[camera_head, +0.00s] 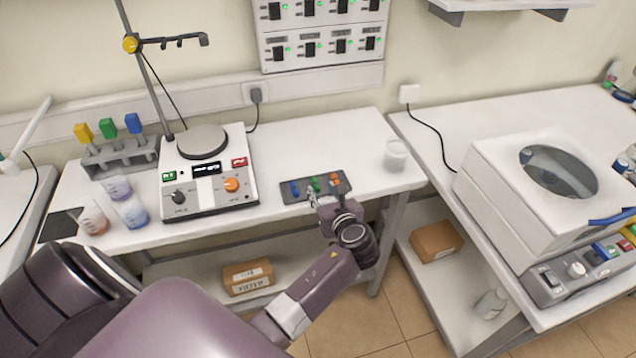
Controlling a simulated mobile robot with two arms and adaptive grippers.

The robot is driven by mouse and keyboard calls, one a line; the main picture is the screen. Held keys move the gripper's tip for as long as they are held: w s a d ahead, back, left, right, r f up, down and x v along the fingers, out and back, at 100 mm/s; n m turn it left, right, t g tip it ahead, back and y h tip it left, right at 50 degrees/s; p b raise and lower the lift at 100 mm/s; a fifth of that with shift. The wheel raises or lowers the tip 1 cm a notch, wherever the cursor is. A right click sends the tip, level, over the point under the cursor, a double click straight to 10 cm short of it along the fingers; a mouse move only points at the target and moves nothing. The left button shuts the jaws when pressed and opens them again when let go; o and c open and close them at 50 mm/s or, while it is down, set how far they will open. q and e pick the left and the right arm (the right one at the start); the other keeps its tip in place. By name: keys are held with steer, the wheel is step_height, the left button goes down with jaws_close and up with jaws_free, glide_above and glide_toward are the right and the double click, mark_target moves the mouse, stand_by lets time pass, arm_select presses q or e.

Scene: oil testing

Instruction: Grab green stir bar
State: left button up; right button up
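The small green stir bar (316,184) lies in the middle of a dark grey tray (298,197) on the white table. A blue piece (294,188) lies to its left and an orange piece (334,178) to its right. My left gripper (315,195) is at the front edge of the tray, right by the green stir bar, and partly covers it. The fingers are too small to tell whether they are open, shut or touching it. My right gripper is not in view.
A hotplate stirrer (205,165) stands left of the tray, with a stand rod behind it. Beakers (131,212) and a rack (122,156) with coloured tools are further left. An empty beaker (395,155) stands to the right. A centrifuge (545,190) fills the right table.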

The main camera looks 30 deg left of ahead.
mark_target(316, 185)
arm_select(q)
steer(key=x, duration=0.2)
steer(key=p+x, duration=0.1)
steer(key=x, duration=0.2)
steer(key=shift+a+f, duration=0.2)
steer(key=shift+f, duration=0.2)
jaws_close()
